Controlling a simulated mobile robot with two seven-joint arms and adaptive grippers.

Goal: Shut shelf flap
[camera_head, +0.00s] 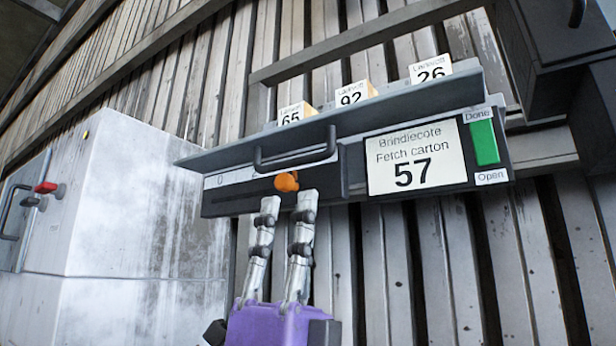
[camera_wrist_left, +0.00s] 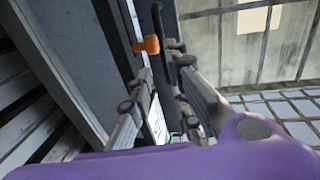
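The shelf flap (camera_head: 220,157) is a long grey board running along the top of the shelf's front panel, seen from below. It appears to stick out toward me; its exact angle is hard to tell. A dark bar handle (camera_head: 295,158) sits in front of it. Just below the handle is an orange knob (camera_head: 287,182). My left gripper (camera_head: 287,198) points up just below the knob, its two fingers apart and nothing between them. In the left wrist view, the knob (camera_wrist_left: 147,45) lies ahead of the open fingers (camera_wrist_left: 155,90). My right gripper is not in view.
Small cartons marked 65 (camera_head: 297,114), 92 (camera_head: 356,94) and 26 (camera_head: 431,68) stand above the flap. A sign (camera_head: 415,157) reads "Fetch carton 57", beside a green switch plate (camera_head: 484,142). A pale cabinet (camera_head: 150,200) stands left; a dark box (camera_head: 560,45) hangs upper right.

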